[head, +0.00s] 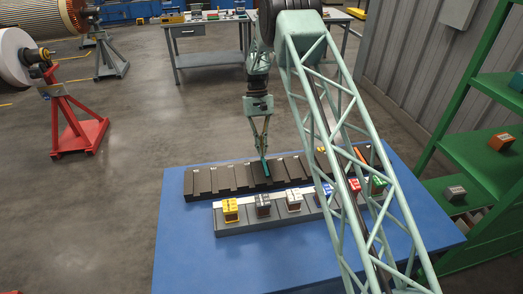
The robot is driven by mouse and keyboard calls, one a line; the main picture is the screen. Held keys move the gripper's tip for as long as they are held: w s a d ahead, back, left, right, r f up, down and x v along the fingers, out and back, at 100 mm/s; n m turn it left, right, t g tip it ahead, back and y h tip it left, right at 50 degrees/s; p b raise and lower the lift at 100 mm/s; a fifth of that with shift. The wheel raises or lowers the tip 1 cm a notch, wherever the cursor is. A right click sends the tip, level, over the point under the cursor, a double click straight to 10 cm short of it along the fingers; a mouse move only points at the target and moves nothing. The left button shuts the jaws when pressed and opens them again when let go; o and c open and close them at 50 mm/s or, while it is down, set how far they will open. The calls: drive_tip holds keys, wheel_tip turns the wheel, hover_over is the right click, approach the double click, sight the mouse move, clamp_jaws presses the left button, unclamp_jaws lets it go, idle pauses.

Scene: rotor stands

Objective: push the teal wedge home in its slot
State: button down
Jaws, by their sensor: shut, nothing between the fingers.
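The teal wedge (266,168) shows as a thin strip at one slot of the dark slotted block (203,184), near the middle of its length. How deep it sits in the slot is too small to tell. My gripper (262,154) points down with its fingers shut and empty, right at the far end of the wedge. I cannot tell whether the fingertips touch it. My arm's lattice link hides part of the block's right side, where an orange piece (360,155) shows.
The block lies on a blue table (183,253). In front of it, a grey rack (238,229) holds a row of small coloured blocks, including a yellow one (231,210). Green shelves (470,146) stand at the right. The table's front left is clear.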

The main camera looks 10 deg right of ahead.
sight(264, 161)
drive_tip(key=shift+s, duration=1.55)
drive_tip(key=shift+w, duration=0.1)
drive_tip(key=w+r+p, duration=0.1)
drive_tip(key=w+r, duration=0.3)
drive_tip(key=w, duration=0.1)
idle(0.9)
idle(0.5)
